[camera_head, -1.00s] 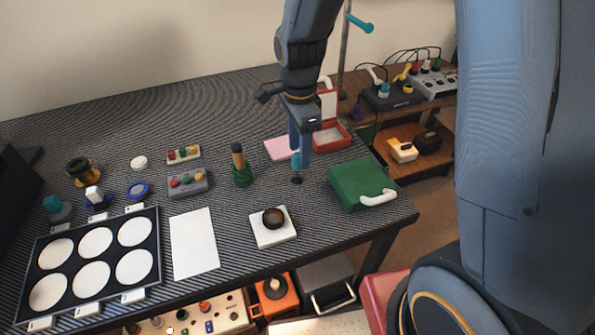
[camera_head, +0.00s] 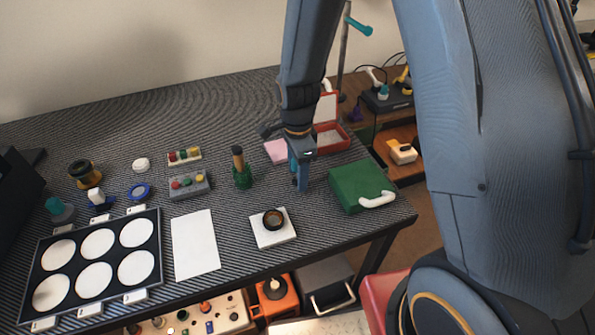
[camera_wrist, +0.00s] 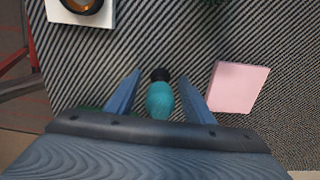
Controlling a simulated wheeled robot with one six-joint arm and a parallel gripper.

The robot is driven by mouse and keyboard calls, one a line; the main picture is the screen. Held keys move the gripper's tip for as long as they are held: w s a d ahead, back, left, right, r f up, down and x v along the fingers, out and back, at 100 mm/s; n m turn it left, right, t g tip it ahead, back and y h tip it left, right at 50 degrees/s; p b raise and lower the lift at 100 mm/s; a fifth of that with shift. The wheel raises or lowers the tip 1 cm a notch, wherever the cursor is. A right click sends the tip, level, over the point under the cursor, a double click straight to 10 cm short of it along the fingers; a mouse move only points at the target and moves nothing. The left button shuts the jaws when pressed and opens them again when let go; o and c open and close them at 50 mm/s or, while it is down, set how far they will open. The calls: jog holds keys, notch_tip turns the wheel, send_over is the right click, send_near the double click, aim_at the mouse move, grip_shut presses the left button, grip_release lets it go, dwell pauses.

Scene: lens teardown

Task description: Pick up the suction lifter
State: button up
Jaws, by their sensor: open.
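The suction lifter (camera_wrist: 160,100) shows in the wrist view as a teal bulb with a black end. It lies between the two blue fingers of my gripper (camera_wrist: 160,75), with a gap visible on each side. My gripper is open. In the head view my gripper (camera_head: 301,187) points down at the table, between the green bottle and the green case. There the fingers hide nearly all of the lifter.
A green case (camera_head: 357,187) with a white handle stands close at the right. A green bottle (camera_head: 241,172) stands to the left. A pink pad (camera_wrist: 238,87) lies beside the fingers. A white block with a dark ring (camera_head: 272,236) is nearer the front edge.

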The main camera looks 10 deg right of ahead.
jog(key=c, duration=1.1)
jog(key=shift+o, duration=0.2)
jog(key=shift+r, duration=0.1)
